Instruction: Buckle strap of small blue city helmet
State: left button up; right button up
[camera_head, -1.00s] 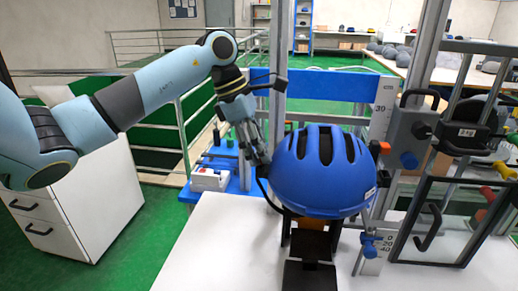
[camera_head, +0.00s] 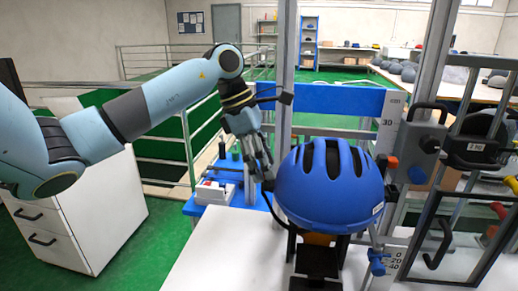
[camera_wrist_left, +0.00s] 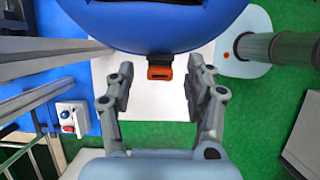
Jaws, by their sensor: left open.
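The blue helmet (camera_head: 329,187) with dark vents sits on a dark stand at the drop tower, over the white table. Its lower edge also shows at the top of the left wrist view (camera_wrist_left: 160,28). An orange-red buckle piece (camera_wrist_left: 160,72) hangs just below the helmet edge there, between the fingers but not touched by them. My left gripper (camera_head: 266,178) is at the left side of the helmet, pointing down. In the left wrist view its two fingers (camera_wrist_left: 158,88) are spread wide and empty. The rest of the strap is hidden. My right gripper is not in view.
The metal tower post and blue crossbeam (camera_head: 335,98) stand behind the helmet. A ruler and a grey carriage with a black handle (camera_head: 422,142) are to the right, near a framed clear panel (camera_head: 440,240). A control box (camera_head: 214,191) with a red button sits left on a blue base.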

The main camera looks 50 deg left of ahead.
pick_arm(q)
jog(key=v, duration=1.1)
jog(key=shift+a+r, duration=0.15)
jog(key=shift+r, duration=0.1)
jog(key=shift+s, duration=0.15)
